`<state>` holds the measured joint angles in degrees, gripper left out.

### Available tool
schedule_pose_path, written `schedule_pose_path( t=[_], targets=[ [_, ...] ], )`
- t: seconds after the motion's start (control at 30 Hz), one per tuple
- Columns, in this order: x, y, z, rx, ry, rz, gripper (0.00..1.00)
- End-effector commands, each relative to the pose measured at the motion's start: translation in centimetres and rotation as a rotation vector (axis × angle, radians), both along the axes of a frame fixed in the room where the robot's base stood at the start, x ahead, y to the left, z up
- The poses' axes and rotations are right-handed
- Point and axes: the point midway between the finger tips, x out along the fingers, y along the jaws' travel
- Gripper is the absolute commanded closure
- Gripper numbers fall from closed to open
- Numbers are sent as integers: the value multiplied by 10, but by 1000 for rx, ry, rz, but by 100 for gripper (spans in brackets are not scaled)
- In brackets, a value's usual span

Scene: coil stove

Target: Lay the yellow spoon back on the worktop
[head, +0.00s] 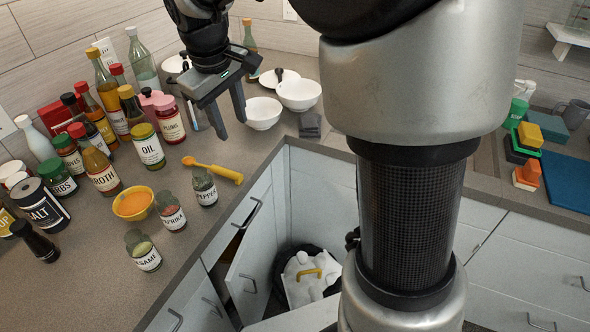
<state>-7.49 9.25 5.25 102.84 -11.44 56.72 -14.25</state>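The yellow spoon (215,170) lies flat on the worktop (168,250), just behind the pepper jar (204,188). Its small end points left and its thicker end points right, near the worktop's front edge. My gripper (232,129) is above and beyond the spoon in the picture, apart from it. Its two fingers point down and are spread, with nothing between them.
Several bottles and jars crowd the worktop at left, around an orange-filled yellow bowl (133,215). White bowls (262,113) stand behind my gripper. A cabinet door (249,262) hangs open below, beside a bin holding a white bag (306,283).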

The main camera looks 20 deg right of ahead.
Motion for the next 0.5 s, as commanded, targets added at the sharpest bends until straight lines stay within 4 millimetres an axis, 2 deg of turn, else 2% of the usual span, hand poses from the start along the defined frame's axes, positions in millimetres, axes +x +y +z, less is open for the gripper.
schedule_pose_path(
  t=[0.03, 0.2, 0.37, 0.5],
  targets=[
    [-19, -10, 15, 16, -27, -41, 63],
    [-83, -35, 42, 84, -105, -179, 63],
    [-144, -52, 51, 157, -178, -306, 63],
    [-188, -60, 46, 222, -233, -405, 63]
  ],
)
